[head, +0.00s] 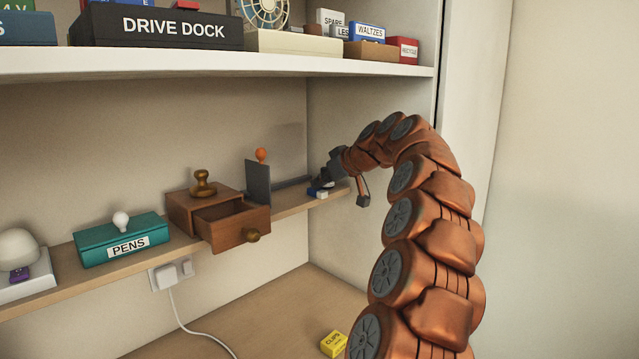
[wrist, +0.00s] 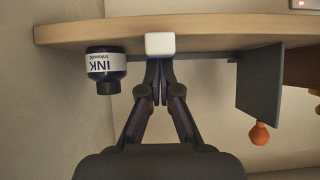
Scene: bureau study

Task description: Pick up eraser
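The eraser (head: 322,194) is a small white and blue block at the right end of the wooden shelf, by the front edge. My gripper (head: 326,182) is at the eraser, reaching in from the right. In the wrist view my gripper (wrist: 159,66) has its fingers drawn close together right at the eraser. I cannot see any part of the eraser between the fingers.
An ink bottle (wrist: 106,66) stands close beside the gripper. A grey upright plate (head: 258,182) with an orange knob, an open wooden drawer box (head: 190,212) and a teal PENS box (head: 100,242) share the shelf. The side wall is close on the right.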

